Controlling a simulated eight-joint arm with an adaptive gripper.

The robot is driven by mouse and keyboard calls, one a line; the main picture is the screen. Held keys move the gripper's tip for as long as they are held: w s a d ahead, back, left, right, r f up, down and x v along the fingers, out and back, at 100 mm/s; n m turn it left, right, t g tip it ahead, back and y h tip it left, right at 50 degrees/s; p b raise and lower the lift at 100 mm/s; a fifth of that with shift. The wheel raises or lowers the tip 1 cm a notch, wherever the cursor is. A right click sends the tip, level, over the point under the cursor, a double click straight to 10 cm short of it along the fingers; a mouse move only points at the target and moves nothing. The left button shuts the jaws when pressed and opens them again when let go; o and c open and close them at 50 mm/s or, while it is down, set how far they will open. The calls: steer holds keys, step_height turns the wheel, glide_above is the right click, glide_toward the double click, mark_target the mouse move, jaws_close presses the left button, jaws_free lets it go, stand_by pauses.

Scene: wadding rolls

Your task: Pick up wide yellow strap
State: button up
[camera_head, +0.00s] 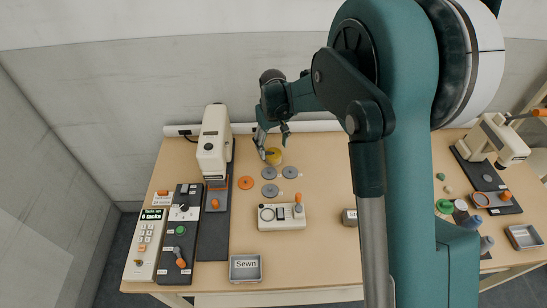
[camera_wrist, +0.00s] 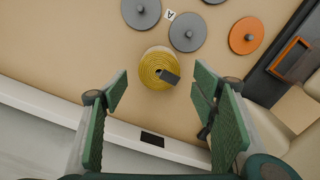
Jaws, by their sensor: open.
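The wide yellow strap (camera_wrist: 158,64) is a rolled coil with a dark grey tab at its centre, lying on the table near its back edge. It also shows in the head view (camera_head: 274,157), just beside and below the fingers. My gripper (camera_wrist: 158,108) is open and empty, with its green finger pads spread to either side of the roll in the wrist view. The roll lies ahead of the fingertips, roughly centred between them. In the head view my gripper (camera_head: 273,140) hangs over the back of the table; one finger partly overlaps the roll's left side.
Several grey discs (camera_head: 270,190) and an orange disc (camera_head: 246,182) lie in front of the roll. A white machine (camera_head: 213,145) stands to the left. A white control box (camera_head: 282,216) and a tray marked "Sewn" (camera_head: 245,268) are nearer the front.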

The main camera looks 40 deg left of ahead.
mark_target(273, 152)
steer(key=shift+w+f, duration=0.1)
steer(key=shift+f, duration=2.2)
steer(key=c, duration=1)
